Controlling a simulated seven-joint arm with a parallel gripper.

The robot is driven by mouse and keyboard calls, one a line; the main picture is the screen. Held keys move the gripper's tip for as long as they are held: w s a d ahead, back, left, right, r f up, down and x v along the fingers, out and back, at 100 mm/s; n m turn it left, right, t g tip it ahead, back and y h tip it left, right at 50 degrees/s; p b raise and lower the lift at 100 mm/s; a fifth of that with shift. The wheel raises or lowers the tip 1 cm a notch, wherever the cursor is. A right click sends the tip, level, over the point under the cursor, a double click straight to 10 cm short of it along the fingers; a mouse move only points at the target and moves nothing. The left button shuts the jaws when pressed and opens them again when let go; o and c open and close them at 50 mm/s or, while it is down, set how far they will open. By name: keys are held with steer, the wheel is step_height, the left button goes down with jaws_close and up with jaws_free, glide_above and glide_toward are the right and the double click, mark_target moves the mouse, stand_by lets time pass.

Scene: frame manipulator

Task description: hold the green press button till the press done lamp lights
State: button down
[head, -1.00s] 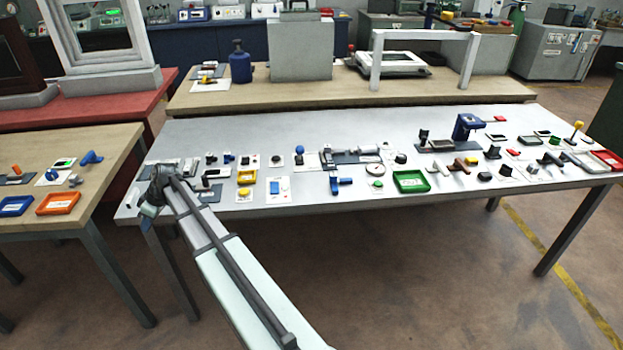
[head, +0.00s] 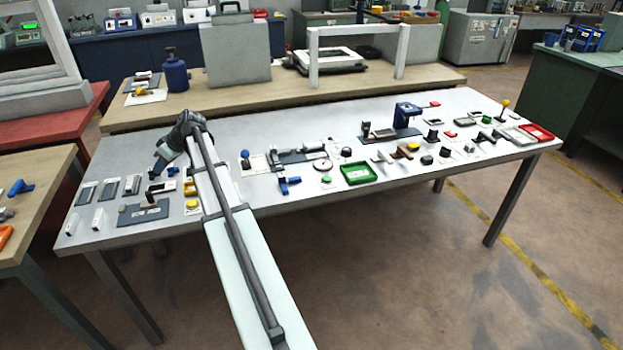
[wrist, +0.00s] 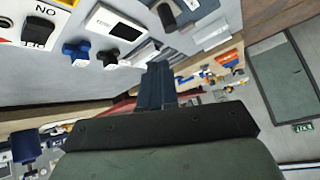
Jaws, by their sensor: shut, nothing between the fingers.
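A small green button (head: 327,180) sits on a white plate near the front edge of the table, left of the green tray. I take it to be the press button; its label is too small to read. I cannot pick out the press done lamp. My gripper (head: 158,170) is over the left part of the table, well left of the green button and apart from it. In the wrist view my gripper (wrist: 157,70) has its dark blue fingers together with nothing held. The green button is not visible in the wrist view.
A green tray (head: 358,174) lies right of the button, and a blue handle (head: 288,184) left of it. A dark clamp fixture (head: 295,156) stands behind. The wrist view shows a white box with a dark screen (wrist: 115,25) and a blue knob (wrist: 76,51).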

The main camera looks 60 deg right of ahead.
steer(key=s+d+m+h, duration=0.1)
steer(key=s+d+m, duration=0.3)
steer(key=s+d, duration=0.75)
steer(key=m+t+h, duration=0.2)
steer(key=m+h, duration=0.2)
steer(key=m, duration=0.5)
glide_above(329, 179)
steer(key=shift+d+r, duration=0.1)
steer(key=shift+r, duration=0.1)
steer(key=shift+f, duration=0.1)
steer(key=shift+f, duration=4.3)
steer(key=shift+f, duration=0.15)
steer(key=shift+f, duration=0.3)
